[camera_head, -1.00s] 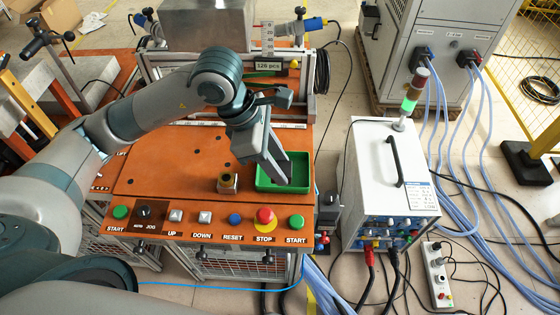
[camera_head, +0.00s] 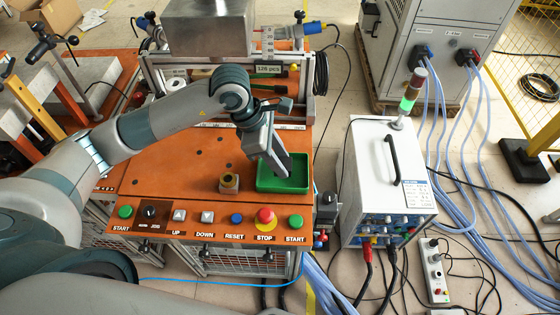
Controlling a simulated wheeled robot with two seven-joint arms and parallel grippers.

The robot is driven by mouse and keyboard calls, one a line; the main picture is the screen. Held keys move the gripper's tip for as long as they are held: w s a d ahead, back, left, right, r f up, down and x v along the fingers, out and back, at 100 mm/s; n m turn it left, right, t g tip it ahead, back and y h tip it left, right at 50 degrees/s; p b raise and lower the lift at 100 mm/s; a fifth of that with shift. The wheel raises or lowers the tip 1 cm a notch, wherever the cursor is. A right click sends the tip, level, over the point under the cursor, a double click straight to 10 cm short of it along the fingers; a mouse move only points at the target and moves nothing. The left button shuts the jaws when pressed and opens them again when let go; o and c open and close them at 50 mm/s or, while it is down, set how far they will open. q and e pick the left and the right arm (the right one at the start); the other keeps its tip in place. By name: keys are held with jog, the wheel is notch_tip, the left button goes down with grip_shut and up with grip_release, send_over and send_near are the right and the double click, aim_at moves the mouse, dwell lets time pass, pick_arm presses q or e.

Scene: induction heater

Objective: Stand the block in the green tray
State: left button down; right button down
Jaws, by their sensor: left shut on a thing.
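The green tray (camera_head: 298,187) sits near the right edge of the orange bench top. My left gripper (camera_head: 281,170) reaches down from above, its tips over the tray's inside. It is shut on a dark grey piece, taken as the block (camera_head: 284,165), which is hard to tell apart from the fingers. The block's lower end is low over or in the tray; I cannot tell whether it touches the tray floor. My right gripper is not in view.
A small brass-coloured block-like part (camera_head: 229,183) stands just left of the tray. A row of buttons, including a red stop button (camera_head: 265,216), lines the front edge. A metal frame (camera_head: 200,70) stands behind. The orange surface (camera_head: 160,170) left of the brass part is clear.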

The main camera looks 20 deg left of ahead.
pick_arm(q)
jog(key=shift+f+p, duration=0.35)
jog(key=shift+f, duration=0.6)
jog(key=shift+f, duration=0.1)
jog(key=shift+f, duration=0.1)
jog(key=c, duration=1.2)
grip_release()
